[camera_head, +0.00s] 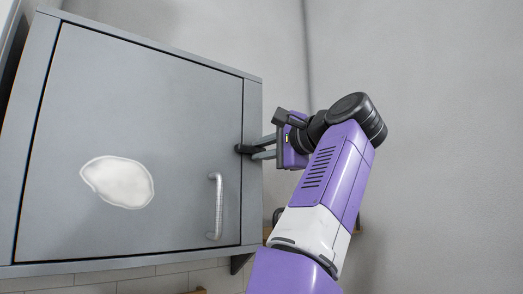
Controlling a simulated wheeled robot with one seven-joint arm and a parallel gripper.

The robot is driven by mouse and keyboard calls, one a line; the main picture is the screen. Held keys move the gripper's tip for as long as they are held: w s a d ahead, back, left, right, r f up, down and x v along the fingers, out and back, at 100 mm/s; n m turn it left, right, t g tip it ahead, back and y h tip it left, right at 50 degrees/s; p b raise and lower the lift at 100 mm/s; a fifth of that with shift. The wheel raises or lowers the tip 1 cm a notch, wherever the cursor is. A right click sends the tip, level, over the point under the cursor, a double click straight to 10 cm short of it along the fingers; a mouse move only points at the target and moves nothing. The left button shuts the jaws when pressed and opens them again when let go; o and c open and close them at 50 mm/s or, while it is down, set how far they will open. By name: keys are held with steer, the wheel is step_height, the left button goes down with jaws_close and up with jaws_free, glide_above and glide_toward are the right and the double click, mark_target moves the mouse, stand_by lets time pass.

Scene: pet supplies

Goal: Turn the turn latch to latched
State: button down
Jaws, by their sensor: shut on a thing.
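The turn latch (242,149) is a small dark piece at the right edge of the grey cabinet door (120,100). My gripper (258,148) reaches in from the right, and its two grey fingers are shut on the latch. The fingers cover part of the latch, so I cannot tell its exact angle. The door sits flush in the grey cabinet frame (253,110) and looks closed.
A silver bar handle (217,205) stands upright on the door below the latch. A white irregular patch (118,182) is on the door's left part. A dark bracket (238,263) shows under the cabinet. Bare grey wall (440,100) lies to the right.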

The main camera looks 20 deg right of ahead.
steer(key=shift+d, duration=0.15)
steer(key=c, duration=1.4)
jaws_free()
steer(key=shift+o, duration=0.2)
steer(key=shift+s, duration=0.1)
steer(key=b+v, duration=0.3)
steer(key=v, duration=0.4)
steer(key=shift+s, duration=0.3)
steer(key=shift+d, duration=0.1)
